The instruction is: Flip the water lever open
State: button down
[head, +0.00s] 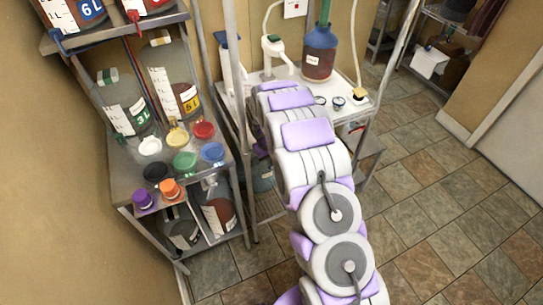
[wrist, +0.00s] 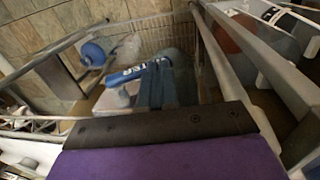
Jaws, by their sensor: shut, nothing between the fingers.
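A blue bar with white letters ending in "TER" (wrist: 128,73), which looks like the water lever, shows in the middle of the wrist view. It lies slightly tilted, and its right part is hidden behind my fingers. My gripper (wrist: 157,72) is shut and empty, with its fingers right in front of the bar. I cannot tell whether they touch it. In the head view my arm reaches toward the white-topped table (head: 285,84) and hides my gripper. I cannot make out the lever there.
A metal rack (head: 120,185) with buckets and coloured lids stands to the left. In the wrist view, metal rails flank my gripper and a blue round object (wrist: 92,54) lies left. The tiled floor (head: 450,200) at right is clear.

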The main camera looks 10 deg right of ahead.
jog(key=shift+f, duration=0.2)
jog(key=shift+r, duration=0.1)
dwell(0.5)
jog(key=shift+r+p, duration=0.45)
jog(key=shift+r, duration=0.3)
jog(key=shift+a+r, duration=0.1)
jog(key=shift+r, duration=0.25)
jog(key=s+d+r+p, duration=0.1)
jog(key=s+r, duration=0.3)
jog(key=s, duration=1.2)
jog(key=shift+p, duration=0.85)
jog(key=shift+w, duration=0.15)
